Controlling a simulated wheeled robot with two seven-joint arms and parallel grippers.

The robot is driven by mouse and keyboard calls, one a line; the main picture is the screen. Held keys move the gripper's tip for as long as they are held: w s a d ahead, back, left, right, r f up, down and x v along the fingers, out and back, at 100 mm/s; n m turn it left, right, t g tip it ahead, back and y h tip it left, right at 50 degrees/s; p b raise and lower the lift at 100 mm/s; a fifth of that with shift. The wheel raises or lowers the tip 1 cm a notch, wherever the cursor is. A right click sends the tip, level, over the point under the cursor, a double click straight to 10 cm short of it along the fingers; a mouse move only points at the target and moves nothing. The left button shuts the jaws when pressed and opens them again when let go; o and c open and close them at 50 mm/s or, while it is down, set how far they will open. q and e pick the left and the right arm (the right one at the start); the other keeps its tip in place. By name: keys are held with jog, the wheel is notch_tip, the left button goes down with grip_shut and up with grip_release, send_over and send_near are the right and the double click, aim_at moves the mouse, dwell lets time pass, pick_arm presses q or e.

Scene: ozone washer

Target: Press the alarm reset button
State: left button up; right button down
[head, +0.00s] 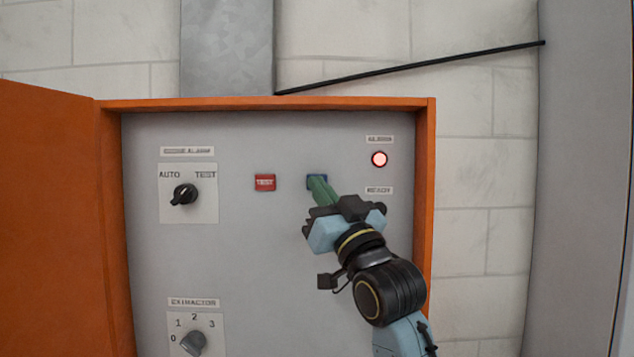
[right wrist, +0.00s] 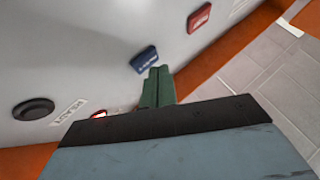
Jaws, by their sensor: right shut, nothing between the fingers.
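The blue button (head: 311,178) is on the grey panel, right of a red TEST button (head: 265,182). I take it for the alarm reset button, but its lettering is too small to read. My right gripper (head: 318,187) is shut and empty, its green fingertips in front of the blue button and covering part of it. In the right wrist view the fingertips (right wrist: 159,70) are at the near edge of the blue button (right wrist: 144,59). I cannot tell whether they touch it. My left gripper is out of view.
A lit red lamp (head: 379,159) is at upper right, inside the box's orange frame (head: 425,190). AUTO/TEST (head: 184,194) and extractor (head: 194,343) knobs are at left. The orange door (head: 50,220) stands open. The right wrist view shows a black round fitting (right wrist: 33,108).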

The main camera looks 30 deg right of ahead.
jog(key=shift+w+d, duration=0.3)
jog(key=shift+w, duration=0.1)
dwell(0.8)
jog(key=shift+s+a, duration=0.45)
jog(key=shift+s, duration=0.2)
jog(key=s+a, duration=0.1)
jog(key=s+p, duration=0.1)
jog(key=s, duration=0.1)
jog(key=s+a, duration=0.1)
jog(key=shift+s+a, duration=0.15)
jog(key=shift+a, duration=0.15)
dwell(0.9)
